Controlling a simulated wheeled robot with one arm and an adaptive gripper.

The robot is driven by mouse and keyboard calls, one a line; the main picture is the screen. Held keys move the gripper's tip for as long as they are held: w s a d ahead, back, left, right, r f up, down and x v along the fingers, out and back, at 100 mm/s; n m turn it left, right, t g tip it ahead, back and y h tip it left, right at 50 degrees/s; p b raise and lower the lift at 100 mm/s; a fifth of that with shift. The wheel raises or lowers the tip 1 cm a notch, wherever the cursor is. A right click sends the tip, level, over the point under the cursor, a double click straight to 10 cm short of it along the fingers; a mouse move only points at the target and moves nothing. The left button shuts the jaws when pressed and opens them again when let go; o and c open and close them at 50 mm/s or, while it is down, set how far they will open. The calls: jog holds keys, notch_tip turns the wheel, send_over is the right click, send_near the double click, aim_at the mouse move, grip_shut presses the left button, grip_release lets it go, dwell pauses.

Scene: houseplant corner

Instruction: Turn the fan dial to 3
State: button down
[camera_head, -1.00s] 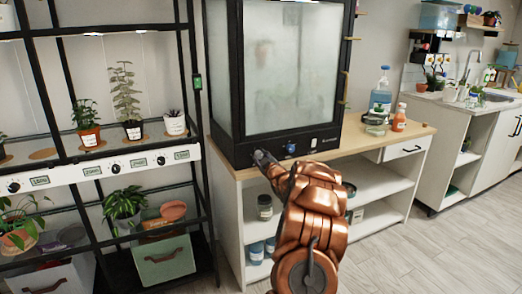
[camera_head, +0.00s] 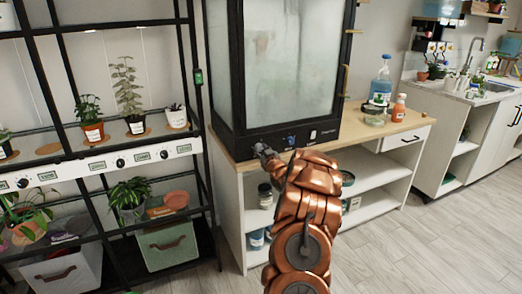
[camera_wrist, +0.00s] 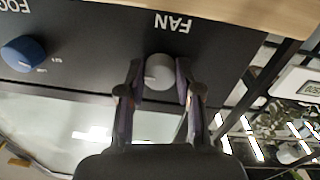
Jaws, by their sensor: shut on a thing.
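The fan dial (camera_wrist: 159,72) is a round grey knob on the dark panel, below the upside-down word FAN in the wrist view. My gripper (camera_wrist: 159,80) has one finger on each side of the dial and is shut on it. A small pale mark shows at the dial's left side; no numbers around it are legible. In the head view my gripper (camera_head: 263,151) is at the lower left of the glass cabinet's (camera_head: 272,138) front panel and hides the dial there.
A blue knob (camera_wrist: 23,53) labelled FOG sits left of the dial in the wrist view; it also shows in the head view (camera_head: 291,141). A black plant rack (camera_head: 195,75) stands close on the left. Bottles (camera_head: 380,85) stand on the wooden top to the right.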

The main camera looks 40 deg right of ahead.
jog(key=c, duration=0.8)
grip_release()
jog(key=v, duration=1.2)
jog(key=shift+f, duration=0.1)
